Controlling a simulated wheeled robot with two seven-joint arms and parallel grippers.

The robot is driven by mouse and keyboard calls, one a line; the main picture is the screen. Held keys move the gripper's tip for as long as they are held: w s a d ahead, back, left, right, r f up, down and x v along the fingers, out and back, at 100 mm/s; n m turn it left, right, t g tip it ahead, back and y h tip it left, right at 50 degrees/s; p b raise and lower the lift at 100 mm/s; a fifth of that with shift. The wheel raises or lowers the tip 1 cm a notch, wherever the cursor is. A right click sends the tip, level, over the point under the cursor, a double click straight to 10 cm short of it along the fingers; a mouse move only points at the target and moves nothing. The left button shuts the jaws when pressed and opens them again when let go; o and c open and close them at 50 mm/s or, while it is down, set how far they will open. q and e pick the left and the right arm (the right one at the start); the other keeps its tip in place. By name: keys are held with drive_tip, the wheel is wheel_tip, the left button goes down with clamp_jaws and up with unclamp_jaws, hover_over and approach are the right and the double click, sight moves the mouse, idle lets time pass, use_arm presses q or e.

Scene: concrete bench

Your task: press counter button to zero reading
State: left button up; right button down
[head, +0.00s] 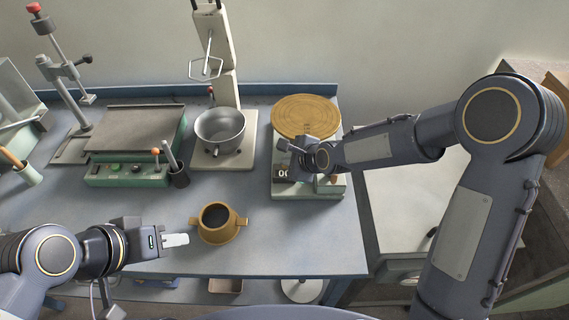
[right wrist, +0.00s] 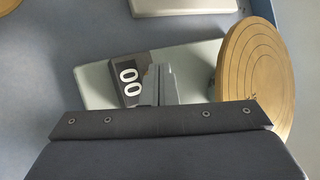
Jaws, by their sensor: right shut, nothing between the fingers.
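The counter is a pale-green device (head: 310,190) with a round wooden-looking plate (head: 305,113) on top, at the right end of the bench. Its dark display (head: 282,173) is partly hidden by my arm. In the right wrist view, the display (right wrist: 128,80) reads "00". My right gripper (right wrist: 160,80) is shut and empty, over the counter body beside the display. I cannot tell whether it touches the counter. A small orange spot shows by the fingers; no button is clearly visible.
A brown two-handled pot (head: 218,224) stands right of my left gripper. A grey metal bowl (head: 220,130) sits on a mixer-like stand left of the counter. A green-based plate machine (head: 135,150) is further left. Bench surface is clear in front of the counter.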

drive_tip(key=shift+r+p, duration=0.45)
drive_tip(key=shift+r, duration=0.4)
drive_tip(key=shift+r, duration=0.1)
wheel_tip(320, 180, up, 5)
drive_tip(key=p, duration=0.3)
idle(0.3)
idle(0.4)
